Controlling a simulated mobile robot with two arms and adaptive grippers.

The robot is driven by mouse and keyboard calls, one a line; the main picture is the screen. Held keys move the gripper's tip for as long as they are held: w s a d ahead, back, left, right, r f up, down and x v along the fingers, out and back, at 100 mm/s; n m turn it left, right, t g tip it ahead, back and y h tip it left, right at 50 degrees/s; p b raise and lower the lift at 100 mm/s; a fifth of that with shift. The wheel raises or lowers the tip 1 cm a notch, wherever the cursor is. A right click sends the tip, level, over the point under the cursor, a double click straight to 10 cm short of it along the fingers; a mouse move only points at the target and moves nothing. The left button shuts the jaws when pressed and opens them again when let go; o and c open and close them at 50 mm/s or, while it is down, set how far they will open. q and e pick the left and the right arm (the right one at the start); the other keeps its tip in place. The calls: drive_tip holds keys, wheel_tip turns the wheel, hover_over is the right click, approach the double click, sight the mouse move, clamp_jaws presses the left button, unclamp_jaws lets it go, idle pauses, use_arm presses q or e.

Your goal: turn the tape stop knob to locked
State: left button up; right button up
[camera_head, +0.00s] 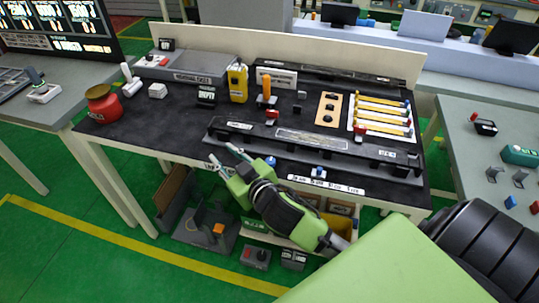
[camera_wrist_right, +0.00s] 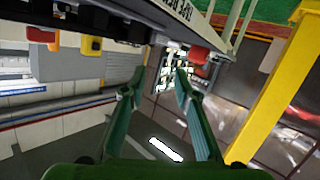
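My right gripper (camera_head: 224,155) reaches in from the lower right to the front edge of the black-topped bench (camera_head: 150,125). Its two fingers are apart with nothing seen between them; the right wrist view (camera_wrist_right: 160,80) also shows them spread. A blue knob (camera_head: 271,160) shows just beside the gripper, and another blue knob (camera_head: 319,171) sits farther right on the front edge. A small white label lies by the fingertips, too small to read. I cannot tell which part is the tape stop knob or how it is set. My left gripper is out of view.
A long dark rail (camera_head: 310,145) runs along the bench front. A red jar (camera_head: 102,103) stands at the left end. A yellow device (camera_head: 237,82) and a white rack of yellow strips (camera_head: 381,115) stand behind the rail. Bins and boxes lie below the bench.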

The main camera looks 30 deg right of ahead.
drive_tip(key=w+a+r+n+y, duration=0.3)
drive_tip(key=a+r+n+y, duration=0.25)
drive_tip(key=r, duration=0.25)
drive_tip(key=w+a+r+n+y, duration=0.2)
drive_tip(key=a+r+n+y, duration=0.35)
drive_tip(key=r+y, duration=0.2)
drive_tip(key=n+g+h, duration=0.3)
drive_tip(key=g+h, duration=0.6)
drive_tip(key=g, duration=0.6)
approach(271, 161)
drive_tip(key=p+x, duration=0.3)
drive_tip(key=x, duration=0.5)
drive_tip(key=shift+w+a+f, duration=0.1)
drive_tip(key=shift+f, duration=0.3)
